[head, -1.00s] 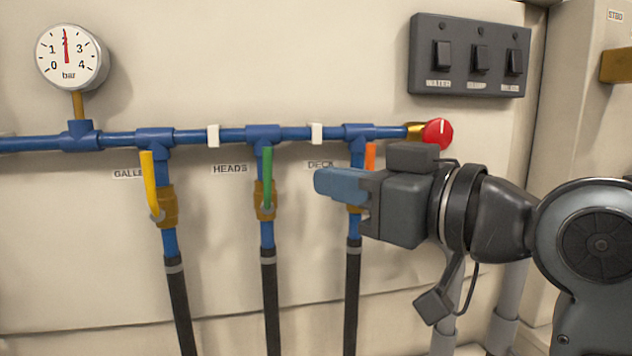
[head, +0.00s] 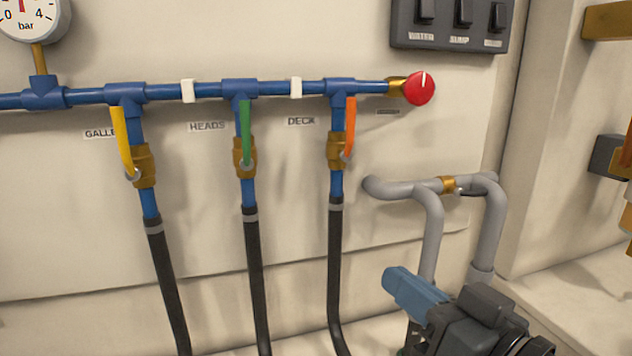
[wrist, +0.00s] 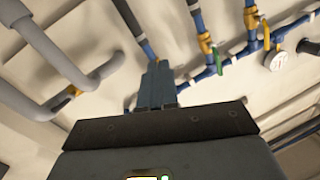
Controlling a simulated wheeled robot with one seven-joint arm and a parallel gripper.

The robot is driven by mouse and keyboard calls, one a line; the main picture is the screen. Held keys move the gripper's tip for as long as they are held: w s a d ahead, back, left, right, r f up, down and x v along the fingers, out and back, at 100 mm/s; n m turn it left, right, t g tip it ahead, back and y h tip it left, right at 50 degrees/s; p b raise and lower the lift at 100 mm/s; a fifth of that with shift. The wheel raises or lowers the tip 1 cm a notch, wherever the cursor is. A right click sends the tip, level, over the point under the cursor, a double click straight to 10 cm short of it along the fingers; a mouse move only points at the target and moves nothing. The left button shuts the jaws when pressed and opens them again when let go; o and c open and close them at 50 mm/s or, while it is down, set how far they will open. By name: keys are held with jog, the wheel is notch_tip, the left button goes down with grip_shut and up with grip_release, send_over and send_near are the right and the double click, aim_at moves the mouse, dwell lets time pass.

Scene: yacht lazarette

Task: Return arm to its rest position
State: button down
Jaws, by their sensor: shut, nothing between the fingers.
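My gripper (head: 400,285) is at the lower right of the head view, low in front of the panel and apart from the valves. Its blue fingers are closed together with nothing between them. They also show in the wrist view (wrist: 156,85), pressed side by side. The rest of my arm is mostly cut off by the lower edge of the head view.
A blue manifold pipe (head: 210,90) carries yellow (head: 122,140), green (head: 244,130) and orange (head: 350,128) valve levers, with black hoses below. A red knob (head: 419,88) ends it. Grey pipes (head: 430,225) stand just behind my gripper. A switch panel (head: 450,25) is above.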

jog(key=s+d+f+m+h, duration=0.4)
jog(key=s+f, duration=0.3)
jog(key=f, duration=0.4)
jog(key=s+d+f+h, duration=0.1)
jog(key=s+d+f, duration=0.1)
jog(key=s, duration=0.7)
jog(key=s+d+f+h, duration=0.2)
jog(key=s+d, duration=0.1)
jog(key=s, duration=0.6)
jog(key=s+d+f+n+h, duration=0.1)
jog(key=s+d+f, duration=0.1)
jog(key=s, duration=0.7)
jog(key=shift+d+g+h, duration=0.3)
jog(key=shift+h, duration=0.1)
